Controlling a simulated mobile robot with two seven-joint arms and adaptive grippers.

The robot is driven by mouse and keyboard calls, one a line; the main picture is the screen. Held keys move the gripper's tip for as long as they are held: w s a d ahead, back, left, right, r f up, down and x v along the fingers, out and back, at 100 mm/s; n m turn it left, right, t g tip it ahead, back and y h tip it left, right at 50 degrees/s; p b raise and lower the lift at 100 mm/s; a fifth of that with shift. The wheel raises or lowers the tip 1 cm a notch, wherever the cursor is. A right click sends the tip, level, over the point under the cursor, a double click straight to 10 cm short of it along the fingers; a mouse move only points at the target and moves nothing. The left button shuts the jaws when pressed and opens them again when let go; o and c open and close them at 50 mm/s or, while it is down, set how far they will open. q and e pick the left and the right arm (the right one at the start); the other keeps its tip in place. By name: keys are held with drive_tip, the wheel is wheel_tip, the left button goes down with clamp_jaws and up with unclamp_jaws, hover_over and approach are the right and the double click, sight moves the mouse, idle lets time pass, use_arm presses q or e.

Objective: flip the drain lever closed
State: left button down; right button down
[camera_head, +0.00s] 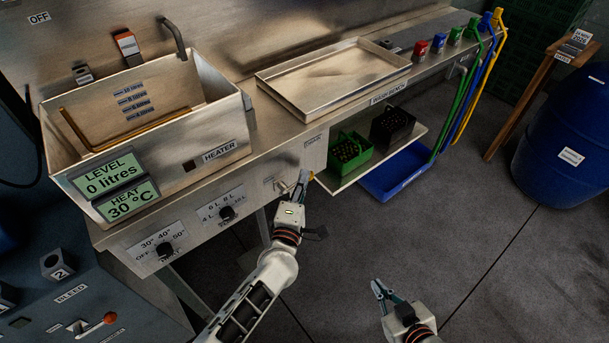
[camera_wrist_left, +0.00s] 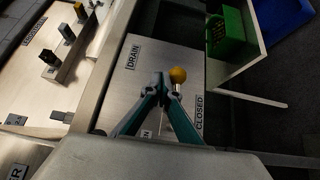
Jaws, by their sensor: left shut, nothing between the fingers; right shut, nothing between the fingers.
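The drain lever has a yellow ball knob (camera_wrist_left: 178,75) on a short metal stem, in front of a panel labelled DRAIN (camera_wrist_left: 133,57) and CLOSED (camera_wrist_left: 199,114) in the left wrist view. In the head view only a small yellow bit of the knob (camera_head: 312,174) shows beside my fingertips. My left gripper (camera_head: 302,176) is shut and empty at the bench front. In the left wrist view its fingertips (camera_wrist_left: 160,82) are just left of the knob; I cannot tell whether they touch. My right gripper (camera_head: 380,289) is shut and empty, low over the floor.
The sink (camera_head: 205,165) reads 0 litres and 30 °C. An empty metal tray (camera_head: 290,98) is on the bench. Right of the lever, a shelf holds a green basket (camera_head: 349,151) and a black one (camera_head: 392,127), above a blue tray (camera_head: 405,172). A blue barrel (camera_head: 560,150) stands far right.

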use_arm(q)
drive_tip(key=v, duration=0.6)
drive_tip(key=shift+s, duration=0.15)
drive_tip(key=s+a+f+m+g+y, duration=0.1)
drive_tip(key=s+a+f+m+g, duration=0.2)
drive_tip(key=s+a+f+m, duration=0.3)
drive_tip(key=s+a+f+m+g+y, duration=0.1)
drive_tip(key=s+a+f+m+g, duration=0.2)
drive_tip(key=s+a+f+m, duration=0.4)
drive_tip(key=s+a+m, duration=0.6)
drive_tip(key=a, duration=0.1)
drive_tip(key=shift+s+a+m+g, duration=0.15)
drive_tip(key=shift+s+m+g, duration=0.15)
drive_tip(key=shift+s+g, duration=0.1)
